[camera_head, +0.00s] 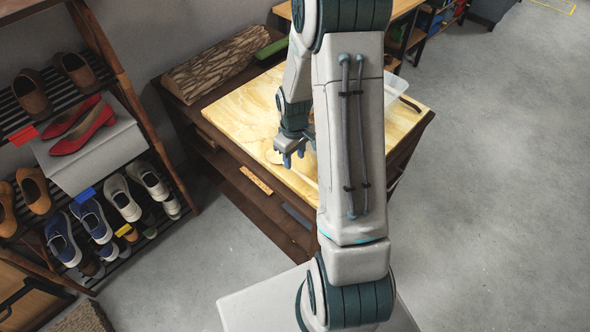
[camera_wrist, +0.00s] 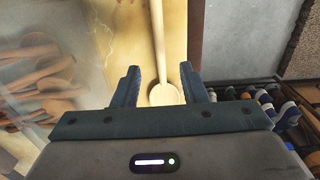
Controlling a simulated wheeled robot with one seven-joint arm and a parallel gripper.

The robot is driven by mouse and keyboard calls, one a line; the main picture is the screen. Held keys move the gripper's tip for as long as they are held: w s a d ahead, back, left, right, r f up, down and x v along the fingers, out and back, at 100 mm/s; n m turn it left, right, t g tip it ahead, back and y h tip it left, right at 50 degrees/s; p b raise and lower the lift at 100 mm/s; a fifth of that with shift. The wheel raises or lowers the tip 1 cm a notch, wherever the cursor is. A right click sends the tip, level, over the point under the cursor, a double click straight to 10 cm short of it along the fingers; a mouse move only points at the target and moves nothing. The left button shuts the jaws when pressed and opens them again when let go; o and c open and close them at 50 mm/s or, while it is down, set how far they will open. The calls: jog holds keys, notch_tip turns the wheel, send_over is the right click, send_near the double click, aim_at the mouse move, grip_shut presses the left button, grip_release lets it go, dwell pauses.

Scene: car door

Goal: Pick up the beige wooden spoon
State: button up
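A beige wooden spoon (camera_wrist: 158,40) lies on the light wooden tabletop, its handle running toward the top of the wrist view. Its rounded bowl lies between the two fingers of my gripper (camera_wrist: 160,88) in that view. The fingers are apart with gaps on both sides of the bowl; I cannot tell how far above the table they are. In the head view my gripper (camera_head: 289,158) is low over the near left part of the tabletop. A small pale piece of the spoon (camera_head: 273,157) shows beside it; my arm hides much of the table.
A translucent box (camera_wrist: 85,40) with several wooden spoons (camera_wrist: 40,75) is on the left in the wrist view; the box (camera_head: 397,88) is right of my arm in the head view. A bark-covered log (camera_head: 215,65) lies at the table's back left. A shoe rack (camera_head: 125,85) stands left.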

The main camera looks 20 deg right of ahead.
aim_at(294, 168)
jog(key=shift+f, duration=2.15)
grip_shut()
jog(key=shift+r, duration=0.1)
